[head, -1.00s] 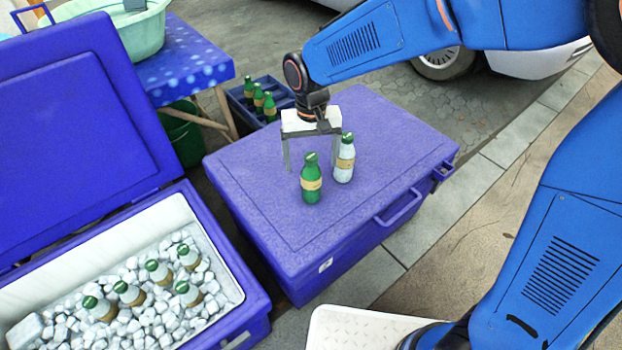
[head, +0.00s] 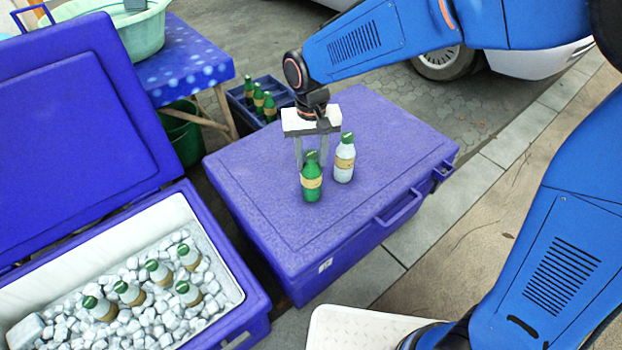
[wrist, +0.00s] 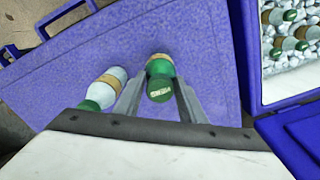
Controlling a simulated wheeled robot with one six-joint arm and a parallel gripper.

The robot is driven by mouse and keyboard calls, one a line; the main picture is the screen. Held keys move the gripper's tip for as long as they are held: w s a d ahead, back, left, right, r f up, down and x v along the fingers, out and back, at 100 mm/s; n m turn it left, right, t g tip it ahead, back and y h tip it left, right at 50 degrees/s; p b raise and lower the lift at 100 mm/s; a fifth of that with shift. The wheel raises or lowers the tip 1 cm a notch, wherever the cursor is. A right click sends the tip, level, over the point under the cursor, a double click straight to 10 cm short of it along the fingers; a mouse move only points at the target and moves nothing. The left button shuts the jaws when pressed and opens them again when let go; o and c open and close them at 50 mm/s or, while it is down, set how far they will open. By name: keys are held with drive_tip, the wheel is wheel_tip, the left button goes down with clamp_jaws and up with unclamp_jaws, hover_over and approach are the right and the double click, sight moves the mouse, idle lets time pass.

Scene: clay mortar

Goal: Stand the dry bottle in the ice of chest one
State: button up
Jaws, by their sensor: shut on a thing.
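A clear green bottle (head: 312,184) with a tan label and green cap stands upright on the closed lid of a blue chest (head: 255,205). My gripper (head: 312,162) is shut on this bottle; in the wrist view the fingers lie on both sides of the green bottle (wrist: 160,72). A whitish, frosted-looking bottle (head: 344,165) stands upright just to its right, also in the wrist view (wrist: 106,85). The open blue chest (head: 258,300) at left holds white ice (head: 140,325) with several frosted bottles (head: 158,271) in it. I see no chest number I can read.
The open chest's raised lid (head: 80,130) stands at the left. A blue crate (head: 284,98) with green bottles is behind the closed chest. A table (head: 190,75) bears a green basin (head: 140,35). A parked car (head: 530,62) is at the back.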

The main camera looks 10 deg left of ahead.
wheel_tip(320, 180, up, 18)
idle(1.3)
